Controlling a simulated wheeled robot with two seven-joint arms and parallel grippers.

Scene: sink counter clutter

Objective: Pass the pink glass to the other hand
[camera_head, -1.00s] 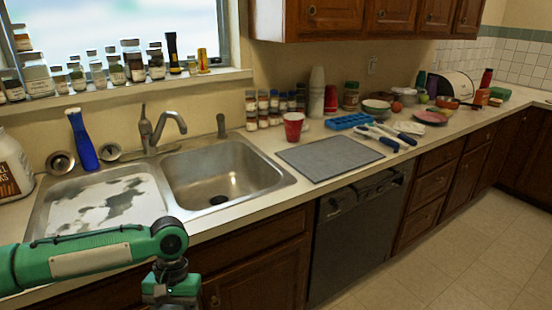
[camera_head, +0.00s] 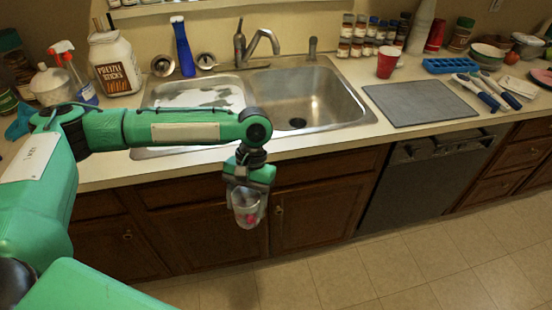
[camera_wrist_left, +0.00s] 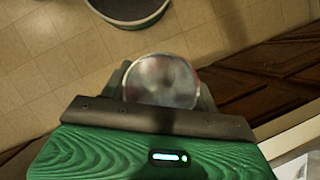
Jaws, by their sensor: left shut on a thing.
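My left gripper (camera_head: 245,190) hangs pointing down in front of the sink counter, in the head view. It is shut on a clear glass with a pink spot inside, the pink glass (camera_head: 247,212), and holds it in the air before the lower cabinet doors. In the left wrist view the round end of the glass (camera_wrist_left: 162,80) sits between the two fingers, over the floor. My right gripper is in neither view.
The steel double sink (camera_head: 345,112) is behind the arm. A red cup (camera_head: 387,65), a grey mat (camera_head: 420,103) and a blue tray (camera_head: 450,66) stand on the counter to the right. A pretzel jar (camera_head: 115,62) is at left. The floor (camera_head: 400,255) in front is clear.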

